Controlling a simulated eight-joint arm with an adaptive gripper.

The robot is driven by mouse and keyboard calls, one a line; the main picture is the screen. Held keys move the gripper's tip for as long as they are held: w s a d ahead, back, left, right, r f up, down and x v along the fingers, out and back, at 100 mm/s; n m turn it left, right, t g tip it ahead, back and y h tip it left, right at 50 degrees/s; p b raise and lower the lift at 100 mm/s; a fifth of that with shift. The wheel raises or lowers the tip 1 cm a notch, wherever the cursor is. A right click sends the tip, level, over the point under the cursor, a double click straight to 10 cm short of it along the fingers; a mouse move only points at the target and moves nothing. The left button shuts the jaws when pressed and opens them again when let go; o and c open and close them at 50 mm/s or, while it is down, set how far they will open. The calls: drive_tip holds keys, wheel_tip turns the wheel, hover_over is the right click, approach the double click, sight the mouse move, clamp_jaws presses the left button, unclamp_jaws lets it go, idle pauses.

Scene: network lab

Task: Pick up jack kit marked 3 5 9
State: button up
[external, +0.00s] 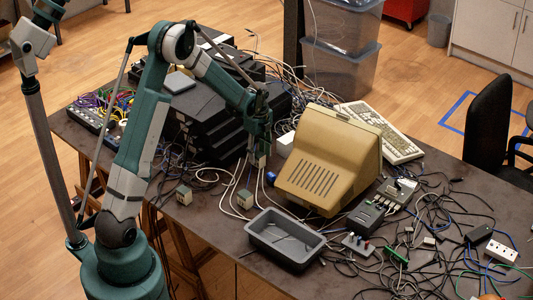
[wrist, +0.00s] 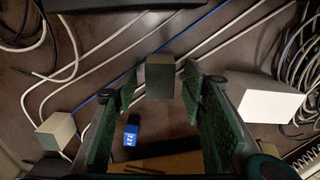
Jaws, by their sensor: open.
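Several small box-shaped jack kits are in view; I cannot read 3 5 9 on any of them. One kit (external: 259,159) shows just below my gripper (external: 260,138) in the external view. In the wrist view, a dark grey box (wrist: 160,78) appears between the open fingertips (wrist: 159,88), with no clear contact visible. Another kit (external: 244,199) stands on the table nearer the camera; a pale box shows at the left of the wrist view (wrist: 57,132). A third kit (external: 184,195) stands farther left. My gripper points down and is empty.
A beige monitor (external: 325,165) stands close to the right of my gripper. Black stacked devices (external: 215,130) are to the left. A white box (wrist: 270,102) and a blue item (wrist: 131,134) lie nearby. A grey tray (external: 262,253) stands in front. Cables cross the table.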

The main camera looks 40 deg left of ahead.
drive_tip(key=shift+f, duration=0.85)
drive_tip(key=c, duration=1)
